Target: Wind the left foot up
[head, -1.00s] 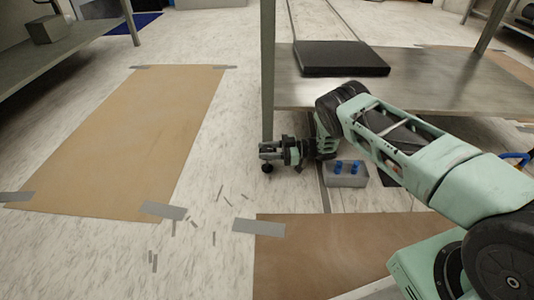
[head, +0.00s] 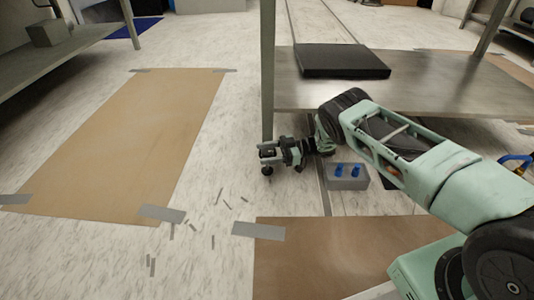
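The grey metal bench (head: 420,92) stands at the upper right, and its front left leg (head: 267,75) runs down to the floor. My gripper (head: 268,155) is at the bottom of this leg, low over the floor, and overlaps it in the picture. The left foot under the leg is small and mostly hidden by the gripper, so I cannot tell it apart from the dark gripper parts. I cannot see whether the fingers are closed around the foot or only beside it.
A grey box with blue pegs (head: 348,177) sits on the floor right of my gripper. A black slab (head: 341,59) lies on the bench's low shelf. Taped brown sheets cover the floor at left (head: 130,145) and front (head: 330,255). Small grey strips (head: 193,240) lie scattered between.

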